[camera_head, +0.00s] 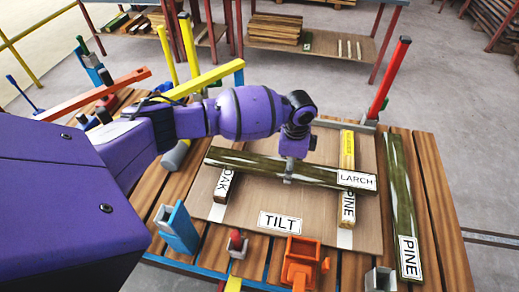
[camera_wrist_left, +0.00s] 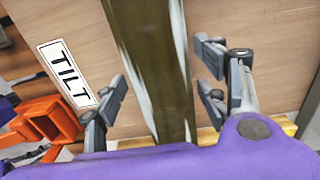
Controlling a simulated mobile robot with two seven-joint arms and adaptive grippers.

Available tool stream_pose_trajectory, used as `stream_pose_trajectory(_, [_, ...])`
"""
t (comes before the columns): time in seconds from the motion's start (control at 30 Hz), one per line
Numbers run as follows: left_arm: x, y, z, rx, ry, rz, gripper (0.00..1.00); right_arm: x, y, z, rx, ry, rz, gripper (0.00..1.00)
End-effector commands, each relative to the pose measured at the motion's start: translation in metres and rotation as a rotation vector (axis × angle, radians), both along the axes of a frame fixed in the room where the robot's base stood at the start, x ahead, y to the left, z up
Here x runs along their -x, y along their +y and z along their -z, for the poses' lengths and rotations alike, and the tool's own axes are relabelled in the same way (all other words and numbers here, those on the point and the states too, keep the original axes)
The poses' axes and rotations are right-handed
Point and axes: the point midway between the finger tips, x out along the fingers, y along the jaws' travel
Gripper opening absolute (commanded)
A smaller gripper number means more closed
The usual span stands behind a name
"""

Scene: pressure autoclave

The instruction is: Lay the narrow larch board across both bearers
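The larch board (camera_head: 250,165), dark green-brown with a LARCH label at its right end, lies crosswise over two bearers. The oak bearer (camera_head: 223,187) is under its left part, and the yellow-topped pine bearer (camera_head: 347,150) is under its right part. It appears to rest on both, though the contact is hidden. My left gripper (camera_head: 289,172) is above the board's middle, pointing down. In the left wrist view the board (camera_wrist_left: 155,70) passes between the fingers of my left gripper (camera_wrist_left: 165,95), which stand apart with gaps on both sides. My right gripper is not in view.
A panel (camera_head: 260,200) with a TILT label (camera_head: 280,222) lies under the bearers. A longer pine board (camera_head: 402,190) lies to the right. An orange clamp-like part (camera_head: 302,265), a blue block (camera_head: 177,228) and a red post (camera_head: 390,80) stand around the panel.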

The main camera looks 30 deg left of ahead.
Motion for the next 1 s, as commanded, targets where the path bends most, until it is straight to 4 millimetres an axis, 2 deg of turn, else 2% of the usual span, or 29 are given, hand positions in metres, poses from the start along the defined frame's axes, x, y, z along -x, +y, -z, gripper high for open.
stream_pose_trajectory(0.33, [-0.002,-0.001,-0.004,0.0,-0.004,0.001,0.73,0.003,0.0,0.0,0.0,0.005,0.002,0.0])
stream_pose_trajectory(0.43, [-0.003,0.0,-0.011,-0.001,-0.006,0.001,0.73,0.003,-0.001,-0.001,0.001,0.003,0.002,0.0])
stream_pose_trajectory(0.57, [-0.003,-0.001,-0.033,0.001,-0.009,0.003,0.73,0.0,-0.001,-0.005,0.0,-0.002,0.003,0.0])
stream_pose_trajectory(0.8, [-0.003,-0.001,-0.087,0.001,-0.009,0.002,0.73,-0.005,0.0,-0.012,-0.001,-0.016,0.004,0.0])
stream_pose_trajectory(1.0, [-0.002,0.0,-0.116,0.001,-0.005,0.001,0.73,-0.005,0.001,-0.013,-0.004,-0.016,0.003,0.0])
